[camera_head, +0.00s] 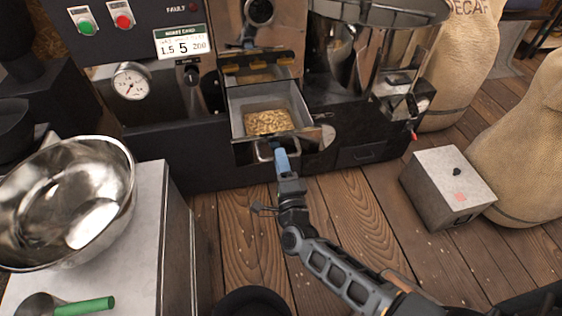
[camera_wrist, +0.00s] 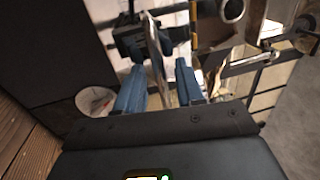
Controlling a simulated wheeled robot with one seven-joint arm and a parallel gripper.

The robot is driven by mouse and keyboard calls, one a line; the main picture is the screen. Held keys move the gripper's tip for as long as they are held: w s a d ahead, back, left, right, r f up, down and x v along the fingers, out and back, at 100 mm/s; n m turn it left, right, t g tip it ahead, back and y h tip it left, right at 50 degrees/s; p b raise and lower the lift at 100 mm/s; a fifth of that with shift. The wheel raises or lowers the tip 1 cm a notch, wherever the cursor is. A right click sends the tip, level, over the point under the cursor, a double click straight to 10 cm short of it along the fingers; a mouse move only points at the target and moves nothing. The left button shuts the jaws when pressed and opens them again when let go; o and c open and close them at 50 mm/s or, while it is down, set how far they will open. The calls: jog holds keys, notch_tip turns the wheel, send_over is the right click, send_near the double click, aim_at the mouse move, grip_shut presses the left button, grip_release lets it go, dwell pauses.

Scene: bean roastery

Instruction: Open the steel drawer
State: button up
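The steel drawer (camera_head: 292,100) stands pulled out of the front of the dark machine in the head view. Its open top shows pale flaky bits (camera_head: 268,122) on its floor. A handle (camera_head: 264,151) is on its front face. My gripper (camera_head: 279,150) is at the drawer's front, by the handle, coming from the lower right. In the wrist view my gripper (camera_wrist: 160,85) has its two blue fingers apart. A metal strip (camera_wrist: 160,62) lies between them, with gaps seeming to show beside it. Whether the fingers touch the handle is hard to tell.
A steel bowl (camera_head: 108,205) and a green-handled scoop (camera_head: 84,306) sit on a pale-topped cabinet (camera_head: 150,240) at left. A grey box (camera_head: 450,186) and burlap sacks (camera_head: 525,150) stand at right. Wooden floor (camera_head: 235,235) in front of the drawer is mostly clear.

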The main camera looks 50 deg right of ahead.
jog(key=v, duration=0.8)
jog(key=shift+p, duration=0.4)
jog(key=s+a+r+n+t+y, duration=0.1)
jog(key=s+a+r+n+y, duration=0.3)
jog(key=s+n, duration=0.25)
jog(key=s+a+r+n+t+y, duration=0.1)
jog(key=s+a+r+n+y, duration=0.2)
jog(key=s+n, duration=0.4)
jog(key=s+a+r+n+g+y, duration=0.2)
jog(key=s+r+n, duration=0.4)
jog(key=s+r, duration=0.1)
jog(key=s+a+r+n+g+y, duration=0.2)
jog(key=s+a+r+n+y, duration=0.1)
jog(key=s+r+n, duration=0.4)
notch_tip(320, 180, up, 19)
jog(key=m+p, duration=0.1)
jog(key=p, duration=1.8)
jog(key=shift+w+d+r, duration=0.2)
jog(key=shift+w+d, duration=0.05)
jog(key=shift+w, duration=0.1)
